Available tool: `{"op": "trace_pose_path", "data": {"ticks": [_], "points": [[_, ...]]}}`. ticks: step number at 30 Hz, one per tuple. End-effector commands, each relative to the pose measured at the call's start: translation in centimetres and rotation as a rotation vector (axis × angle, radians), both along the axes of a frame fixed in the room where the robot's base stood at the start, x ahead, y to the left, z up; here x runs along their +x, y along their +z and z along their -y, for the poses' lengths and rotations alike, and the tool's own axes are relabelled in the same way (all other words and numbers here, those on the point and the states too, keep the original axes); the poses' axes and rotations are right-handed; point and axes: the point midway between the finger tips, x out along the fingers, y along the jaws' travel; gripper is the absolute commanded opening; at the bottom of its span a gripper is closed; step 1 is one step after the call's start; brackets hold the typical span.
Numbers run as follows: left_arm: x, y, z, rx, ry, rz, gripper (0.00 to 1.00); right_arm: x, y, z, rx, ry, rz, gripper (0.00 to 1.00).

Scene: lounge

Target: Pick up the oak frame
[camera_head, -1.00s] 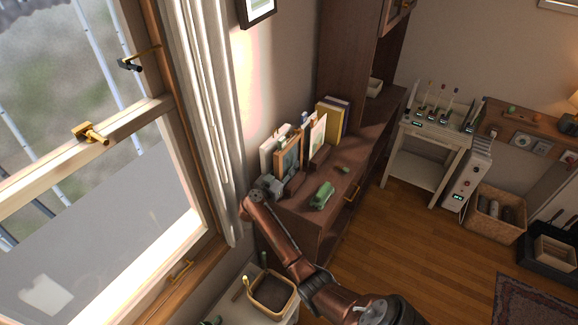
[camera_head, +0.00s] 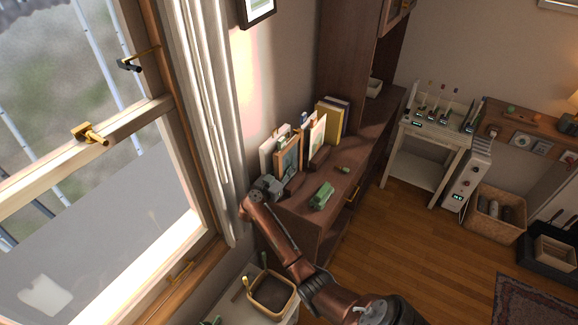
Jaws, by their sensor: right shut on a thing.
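The oak frame (camera_head: 288,157) stands upright on the dark wooden cabinet near the wall, with a light wood border and a bluish-green picture. My right arm reaches up from the bottom of the view, and my right gripper (camera_head: 274,184) is at the frame's lower left edge, shut on it. The fingertips are small and partly hidden against the frame. My left gripper is not in view.
Other frames or cards (camera_head: 317,132) and a yellow book (camera_head: 333,118) stand close beside and behind the oak frame. A green toy vehicle (camera_head: 321,195) lies on the cabinet top (camera_head: 348,160) in front. The window (camera_head: 110,170) and curtain are to the left.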

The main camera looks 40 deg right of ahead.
Motion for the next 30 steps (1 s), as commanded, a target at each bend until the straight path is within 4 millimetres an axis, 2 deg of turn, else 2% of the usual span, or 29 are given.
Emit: {"op": "trace_pose_path", "data": {"ticks": [14, 23, 30], "points": [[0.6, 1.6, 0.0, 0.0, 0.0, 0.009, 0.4, 0.0, 3.9, 0.0, -0.001, 0.001, 0.006, 0.0], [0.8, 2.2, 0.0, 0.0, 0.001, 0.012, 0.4, -0.9, 3.7, -3.4, 0.001, 0.002, 0.002, 0.0], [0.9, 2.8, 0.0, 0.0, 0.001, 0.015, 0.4, -2.0, 3.7, -7.4, 0.001, 0.003, 0.003, 0.0]]}}
